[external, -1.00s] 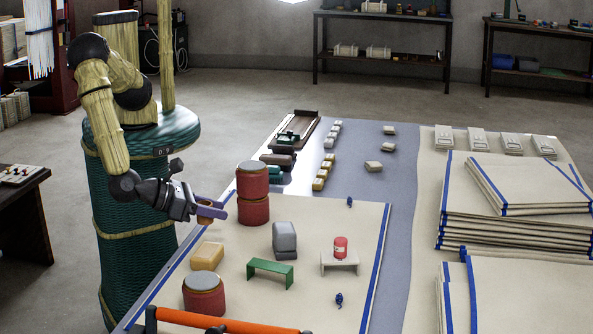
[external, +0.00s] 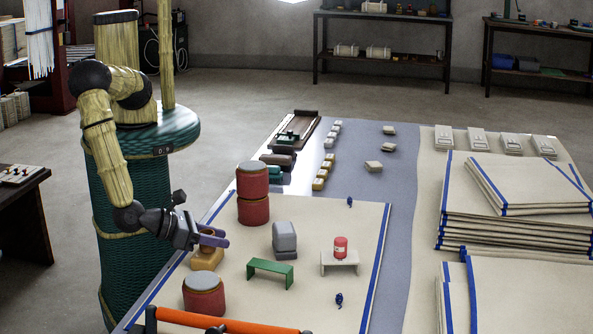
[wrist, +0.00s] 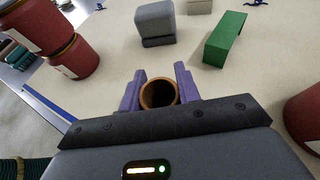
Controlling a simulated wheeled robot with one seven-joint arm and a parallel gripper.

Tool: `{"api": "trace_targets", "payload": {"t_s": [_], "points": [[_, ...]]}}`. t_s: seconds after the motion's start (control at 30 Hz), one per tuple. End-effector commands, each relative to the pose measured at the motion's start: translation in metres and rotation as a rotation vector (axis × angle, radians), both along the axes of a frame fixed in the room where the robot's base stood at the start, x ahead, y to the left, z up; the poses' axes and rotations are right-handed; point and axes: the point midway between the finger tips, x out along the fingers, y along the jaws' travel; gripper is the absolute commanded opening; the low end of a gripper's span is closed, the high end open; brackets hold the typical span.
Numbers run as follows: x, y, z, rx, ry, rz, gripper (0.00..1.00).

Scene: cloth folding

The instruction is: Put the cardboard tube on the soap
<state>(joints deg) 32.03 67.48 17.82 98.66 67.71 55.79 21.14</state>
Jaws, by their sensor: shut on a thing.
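My gripper (external: 220,237) is shut on the cardboard tube (external: 207,252), a short brown hollow cylinder held upright between the purple fingers. The wrist view shows the tube's open round top (wrist: 158,93) between the fingers (wrist: 160,76). The soap (external: 203,267), a rounded tan-yellow block, lies on the cream mat at the near left. The tube is over the soap and hides part of it in the external view. I cannot tell whether the two touch. The soap is hidden in the wrist view.
Stacked red tins (external: 253,210) stand behind the gripper, and another red tin (external: 204,295) stands in front. A grey block (external: 284,237) and a green bench (external: 271,267) are to the right. A red can (external: 340,244) sits on a white bench. An orange bar (external: 228,325) crosses the front.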

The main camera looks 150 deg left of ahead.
Motion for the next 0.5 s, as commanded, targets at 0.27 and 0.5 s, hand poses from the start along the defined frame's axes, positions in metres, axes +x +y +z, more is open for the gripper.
{"api": "trace_targets", "payload": {"t_s": [0.27,0.5], "points": [[-0.0001,-0.0003,-0.0029,0.0,0.001,0.0,0.39],[-0.0002,-0.0003,-0.0026,0.0,0.001,0.0,0.54]]}}
